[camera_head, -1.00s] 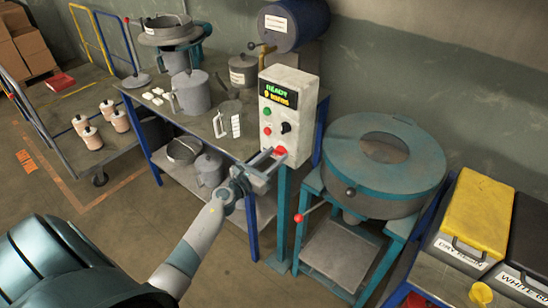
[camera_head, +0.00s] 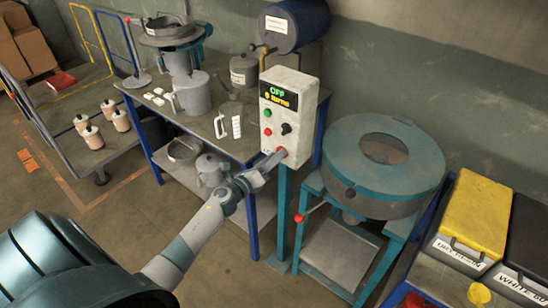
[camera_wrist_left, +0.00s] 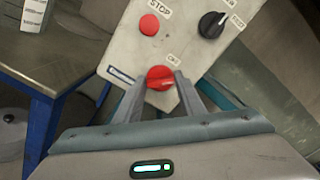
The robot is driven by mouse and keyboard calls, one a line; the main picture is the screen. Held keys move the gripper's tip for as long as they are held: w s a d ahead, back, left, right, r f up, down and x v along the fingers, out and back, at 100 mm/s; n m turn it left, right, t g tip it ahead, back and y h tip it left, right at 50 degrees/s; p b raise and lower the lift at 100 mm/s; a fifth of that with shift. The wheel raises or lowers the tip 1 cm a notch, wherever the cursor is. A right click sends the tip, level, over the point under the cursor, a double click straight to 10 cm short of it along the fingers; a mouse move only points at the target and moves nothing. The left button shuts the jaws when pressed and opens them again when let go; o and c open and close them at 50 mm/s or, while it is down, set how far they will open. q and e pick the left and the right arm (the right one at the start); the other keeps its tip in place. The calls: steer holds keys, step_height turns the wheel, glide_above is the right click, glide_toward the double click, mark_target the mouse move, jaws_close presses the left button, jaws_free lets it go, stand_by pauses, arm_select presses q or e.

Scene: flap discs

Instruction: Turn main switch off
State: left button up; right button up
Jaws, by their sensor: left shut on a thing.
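The control box (camera_head: 290,95) stands on a teal post, and its display (camera_head: 278,95) reads "OFF" in green above a yellow line. The red main switch (camera_wrist_left: 160,77) is a round knob low on the box face. My left gripper (camera_wrist_left: 158,84) has a finger on each side of this knob and is shut on it. In the head view my left gripper (camera_head: 272,160) reaches the box's lower part and mostly hides the switch. A red stop button (camera_wrist_left: 149,25) and a black selector knob (camera_wrist_left: 212,25) sit above. My right gripper is not in view.
A workbench (camera_head: 200,118) with pots and white pieces stands left of the box. A round teal machine (camera_head: 385,165) stands to its right. A yellow-lidded bin (camera_head: 480,215) is at the far right. A cart (camera_head: 75,120) stands at the left.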

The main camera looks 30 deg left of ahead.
arm_select(q)
steer(key=shift+f+n+p, duration=0.2)
steer(key=shift+n+p, duration=0.3)
steer(key=shift+n, duration=4.2)
steer(key=o, duration=1)
steer(key=shift+a, duration=0.1)
steer(key=shift+o, duration=0.2)
steer(key=shift+s, duration=0.15)
